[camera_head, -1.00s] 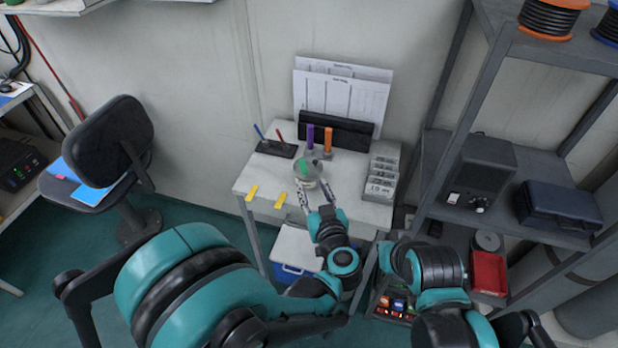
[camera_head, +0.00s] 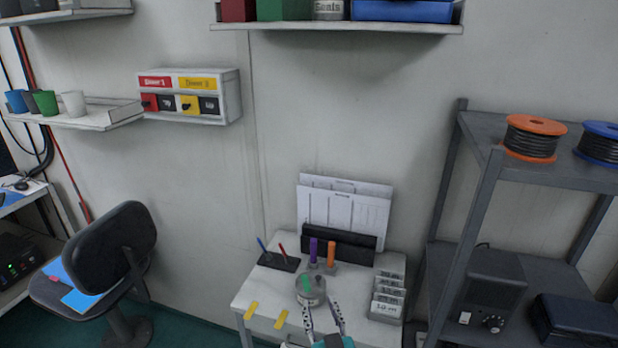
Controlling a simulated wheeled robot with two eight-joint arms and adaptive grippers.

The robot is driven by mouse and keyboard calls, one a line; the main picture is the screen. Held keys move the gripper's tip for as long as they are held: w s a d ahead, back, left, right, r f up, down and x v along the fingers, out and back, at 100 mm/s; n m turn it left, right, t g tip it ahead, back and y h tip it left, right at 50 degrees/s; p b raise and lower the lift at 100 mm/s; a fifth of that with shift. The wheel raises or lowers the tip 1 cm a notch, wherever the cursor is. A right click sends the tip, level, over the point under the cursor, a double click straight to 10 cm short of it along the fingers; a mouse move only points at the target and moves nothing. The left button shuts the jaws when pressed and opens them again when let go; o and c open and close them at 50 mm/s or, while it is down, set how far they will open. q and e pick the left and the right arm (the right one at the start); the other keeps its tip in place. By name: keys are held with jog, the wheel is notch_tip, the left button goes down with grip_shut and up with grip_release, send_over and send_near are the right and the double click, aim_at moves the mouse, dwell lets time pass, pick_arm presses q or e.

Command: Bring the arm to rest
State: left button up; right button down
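My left gripper (camera_head: 323,318) shows at the bottom of the head view, over the front of the small white desk (camera_head: 250,291). Its two fingers are spread apart with nothing between them. Just beyond the fingertips, a round container (camera_head: 310,291) with a green thing in it stands on the desk. I see a gap between the fingers, and no grip on the container. The rest of the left arm is cut off by the frame's lower edge. My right gripper is out of view.
Purple (camera_head: 314,250) and orange (camera_head: 331,254) upright pieces, a pen stand (camera_head: 279,262) and labelled cards (camera_head: 387,297) crowd the desk. A grey shelf rack (camera_head: 470,215) stands right, a chair (camera_head: 112,245) left. A panel box (camera_head: 188,96) hangs on the wall.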

pick_arm(q)
notch_tip(320, 180, up, 14)
jog(key=w+a+m+t+h, duration=0.1)
jog(key=w+m+t+h, duration=0.1)
jog(key=m+h, duration=0.5)
jog(key=s+a+f+n+g+y, duration=0.2)
jog(key=s+a+f+g, duration=0.3)
jog(key=s+a+f, duration=0.3)
jog(key=s+a+f+n+g+y, duration=0.2)
jog(key=s+a+f+g, duration=0.4)
jog(key=a, duration=0.6)
notch_tip(320, 180, down, 3)
jog(key=shift+s+a+f+n, duration=0.15)
jog(key=shift+s+n, duration=0.15)
jog(key=shift+s, duration=0.85)
